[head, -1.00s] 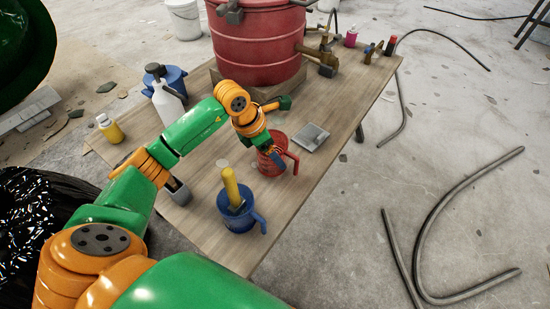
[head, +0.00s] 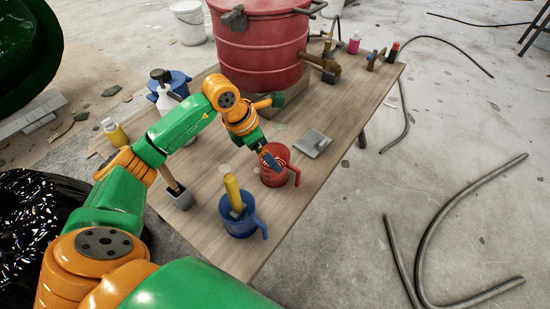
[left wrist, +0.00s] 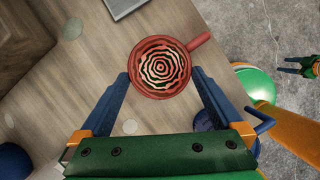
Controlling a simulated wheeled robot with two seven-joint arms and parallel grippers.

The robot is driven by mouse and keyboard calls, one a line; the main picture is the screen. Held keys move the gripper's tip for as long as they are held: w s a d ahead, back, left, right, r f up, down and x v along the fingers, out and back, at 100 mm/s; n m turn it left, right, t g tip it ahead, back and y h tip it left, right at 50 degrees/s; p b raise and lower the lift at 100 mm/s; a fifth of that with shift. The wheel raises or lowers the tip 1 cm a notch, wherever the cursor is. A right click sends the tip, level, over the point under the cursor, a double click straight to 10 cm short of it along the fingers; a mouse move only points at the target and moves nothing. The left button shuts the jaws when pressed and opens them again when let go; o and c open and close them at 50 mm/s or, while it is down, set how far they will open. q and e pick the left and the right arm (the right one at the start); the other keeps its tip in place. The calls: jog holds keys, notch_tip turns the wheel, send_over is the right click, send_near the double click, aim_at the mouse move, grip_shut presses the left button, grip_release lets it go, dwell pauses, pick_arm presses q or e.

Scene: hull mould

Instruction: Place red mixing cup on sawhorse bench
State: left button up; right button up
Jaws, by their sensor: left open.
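The red mixing cup (head: 280,177) stands upright on the wooden bench top (head: 335,140), its handle to the right. In the left wrist view, the cup (left wrist: 160,68) shows from above with a ringed pattern inside. My left gripper (head: 268,160) is open at the cup in the head view. In the left wrist view, its blue fingers (left wrist: 160,82) are spread with the cup between and just beyond their tips; contact cannot be told. A small green and orange part at the right edge there looks like my right gripper (left wrist: 302,66), too small to read.
A blue cup (head: 238,222) with a yellow-handled tool stands near the red cup. A grey flat item (head: 313,143) lies to its right. A large red vessel (head: 262,50) fills the back.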

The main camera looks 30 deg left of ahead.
pick_arm(q)
jog(key=v, duration=0.6)
